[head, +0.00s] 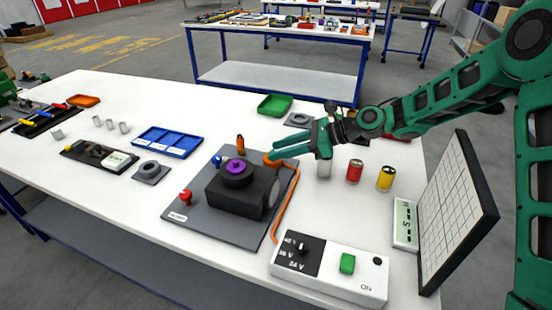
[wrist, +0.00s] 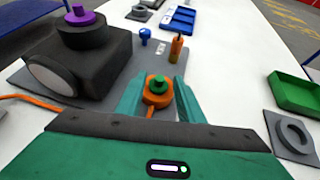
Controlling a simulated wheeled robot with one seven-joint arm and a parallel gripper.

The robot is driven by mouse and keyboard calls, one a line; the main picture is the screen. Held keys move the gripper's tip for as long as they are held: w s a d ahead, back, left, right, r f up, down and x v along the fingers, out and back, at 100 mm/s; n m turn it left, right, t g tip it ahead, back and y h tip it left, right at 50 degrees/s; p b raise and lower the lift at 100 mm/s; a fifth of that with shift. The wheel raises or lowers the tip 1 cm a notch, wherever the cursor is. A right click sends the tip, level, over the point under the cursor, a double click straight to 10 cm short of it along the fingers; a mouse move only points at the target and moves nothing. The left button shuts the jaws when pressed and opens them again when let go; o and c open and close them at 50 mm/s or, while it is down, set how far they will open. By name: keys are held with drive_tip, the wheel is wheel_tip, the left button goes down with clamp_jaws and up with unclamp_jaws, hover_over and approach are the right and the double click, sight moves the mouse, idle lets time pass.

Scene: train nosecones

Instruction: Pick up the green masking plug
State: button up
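The green masking plug (wrist: 158,82) shows in the wrist view as a small green knob seated on an orange connector (wrist: 157,98). The connector stands at the edge of a grey board beside a black housing (wrist: 75,65). My gripper (wrist: 158,88) is open, with one finger on each side of the plug and connector. Whether the fingers touch them I cannot tell. In the head view my gripper (head: 275,152) reaches in from the right over the board (head: 190,215). The orange connector (head: 268,160) shows beside its fingertips, and the green plug is hidden there.
A purple knob (head: 236,167) tops the housing. A red plug (head: 186,197), a blue plug (head: 217,160) and an orange-brown upright piece (head: 240,143) stand nearby. An orange cable (head: 282,215) runs to a white power box (head: 328,270). Cans (head: 355,171) stand at right.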

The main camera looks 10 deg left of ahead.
drive_tip(key=shift+c, duration=0.7)
clamp_jaws()
drive_tip(key=shift+f, duration=0.1)
